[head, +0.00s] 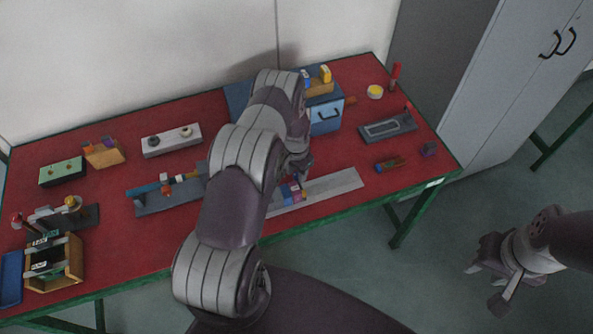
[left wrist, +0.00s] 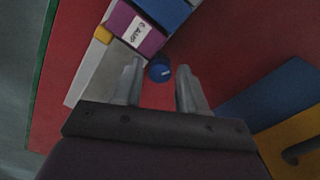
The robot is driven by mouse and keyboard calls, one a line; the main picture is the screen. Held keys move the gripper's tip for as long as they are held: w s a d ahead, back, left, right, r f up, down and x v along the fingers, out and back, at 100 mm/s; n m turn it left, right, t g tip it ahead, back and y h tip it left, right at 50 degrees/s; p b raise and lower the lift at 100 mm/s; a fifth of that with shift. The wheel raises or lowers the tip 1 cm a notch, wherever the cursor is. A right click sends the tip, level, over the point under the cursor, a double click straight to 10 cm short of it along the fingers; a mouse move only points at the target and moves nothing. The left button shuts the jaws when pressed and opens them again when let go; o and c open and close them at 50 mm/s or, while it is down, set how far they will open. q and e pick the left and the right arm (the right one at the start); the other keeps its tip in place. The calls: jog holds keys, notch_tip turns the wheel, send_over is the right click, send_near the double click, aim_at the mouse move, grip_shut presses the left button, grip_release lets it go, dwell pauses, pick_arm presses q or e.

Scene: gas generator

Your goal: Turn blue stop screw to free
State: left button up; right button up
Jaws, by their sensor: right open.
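The blue stop screw (left wrist: 159,70) shows in the left wrist view as a round blue knob with a short white mark. It sits beside a purple block (left wrist: 136,30) with a white label and a blue block (left wrist: 166,10). My left gripper (left wrist: 160,88) is open, with its fingers apart on either side of the screw; I see no clear contact. In the head view my left gripper (head: 302,172) is partly hidden by my arm, above the small coloured blocks (head: 291,192) on a grey rail. I cannot make out the screw there. My right gripper (head: 492,277) is open and empty, off the table.
The red table (head: 115,220) holds a blue drawer box (head: 327,120) behind the left gripper, a grey fixture (head: 388,128) at the right and a wooden crate (head: 68,273) at the left. A grey cabinet (head: 500,90) stands right of the table.

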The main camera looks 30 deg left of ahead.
pick_arm(q)
grip_shut()
jog(key=shift+f, duration=0.1)
jog(key=n+b, duration=0.2)
jog(key=shift+f+n+b, duration=0.15)
jog(key=shift+n+b, duration=0.15)
jog(key=shift+b, duration=0.1)
jog(key=n+b, duration=0.2)
jog(key=shift+n, duration=0.3)
jog(key=n+b, duration=0.2)
jog(key=n, duration=0.1)
jog(key=shift+n, duration=0.3)
jog(key=shift+r+n+b, duration=0.25)
jog(key=shift+n+b, duration=0.65)
jog(key=shift+n, duration=0.8)
